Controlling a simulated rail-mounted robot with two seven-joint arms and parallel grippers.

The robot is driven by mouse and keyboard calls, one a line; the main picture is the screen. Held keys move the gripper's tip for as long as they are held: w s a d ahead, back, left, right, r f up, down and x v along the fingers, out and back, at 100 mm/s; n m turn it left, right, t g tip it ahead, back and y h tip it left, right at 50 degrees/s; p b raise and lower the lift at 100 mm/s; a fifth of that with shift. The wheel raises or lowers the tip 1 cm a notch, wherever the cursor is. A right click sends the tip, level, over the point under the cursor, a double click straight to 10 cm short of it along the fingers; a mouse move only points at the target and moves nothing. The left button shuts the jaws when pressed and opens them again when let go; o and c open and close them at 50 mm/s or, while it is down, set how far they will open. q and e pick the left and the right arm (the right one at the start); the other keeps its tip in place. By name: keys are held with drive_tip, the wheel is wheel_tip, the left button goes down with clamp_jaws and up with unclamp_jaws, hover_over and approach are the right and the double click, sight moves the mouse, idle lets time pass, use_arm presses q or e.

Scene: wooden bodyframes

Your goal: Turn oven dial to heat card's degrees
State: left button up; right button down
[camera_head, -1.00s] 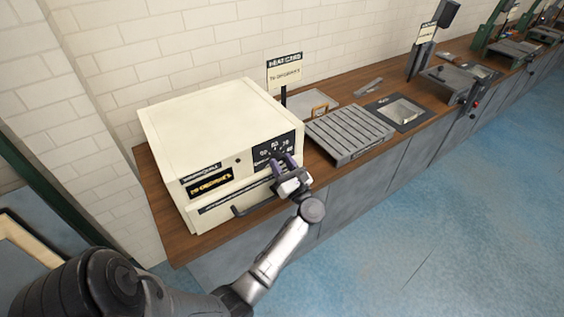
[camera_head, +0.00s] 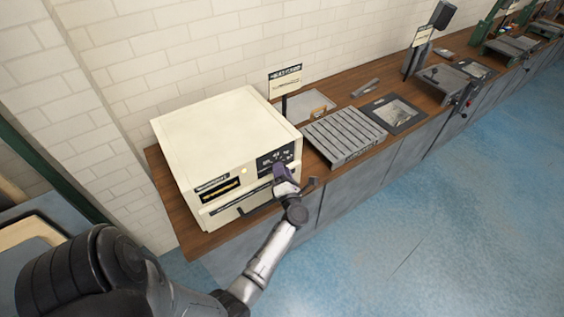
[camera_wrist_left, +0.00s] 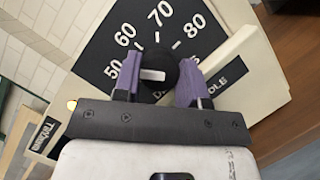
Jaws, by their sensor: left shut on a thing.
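The cream oven (camera_head: 215,130) stands on the wooden counter. Its black dial panel (camera_head: 268,160) faces front right. In the left wrist view, the panel (camera_wrist_left: 112,52) shows 50, 60, 70 and 80 around a round black dial (camera_wrist_left: 158,68) with a white bar. I cannot tell which number the bar marks. My left gripper's purple fingers (camera_wrist_left: 158,85) are shut on the dial, one on each side. In the head view the left gripper (camera_head: 284,174) hides the dial. The heat card (camera_head: 285,81) stands on a post behind the oven; its text is too blurred to read.
A small lamp (camera_head: 243,171) on the oven front glows yellow. The oven handle (camera_head: 250,206) juts out below the panel. A grey slatted rack (camera_head: 343,136) sits right of the oven. The blue floor (camera_head: 430,230) in front is clear.

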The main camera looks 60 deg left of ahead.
use_arm(q)
drive_tip(key=shift+r+m+g+h+p, duration=0.1)
drive_tip(key=shift+m+g+h+p, duration=0.5)
drive_tip(key=shift+m+p, duration=2.3)
drive_tip(key=shift+r+m+h+p, duration=0.1)
drive_tip(key=shift+m+h+p, duration=1.45)
drive_tip(key=shift+p, duration=2.3)
drive_tip(key=shift+r+m+g+h+p, duration=0.1)
drive_tip(key=shift+m+g+h+p, duration=0.3)
drive_tip(key=shift+m+p, duration=2.65)
drive_tip(key=shift+f+n+p, duration=0.1)
drive_tip(key=shift+n+p, duration=0.2)
drive_tip(key=shift+p, duration=0.05)
drive_tip(key=o, duration=0.9)
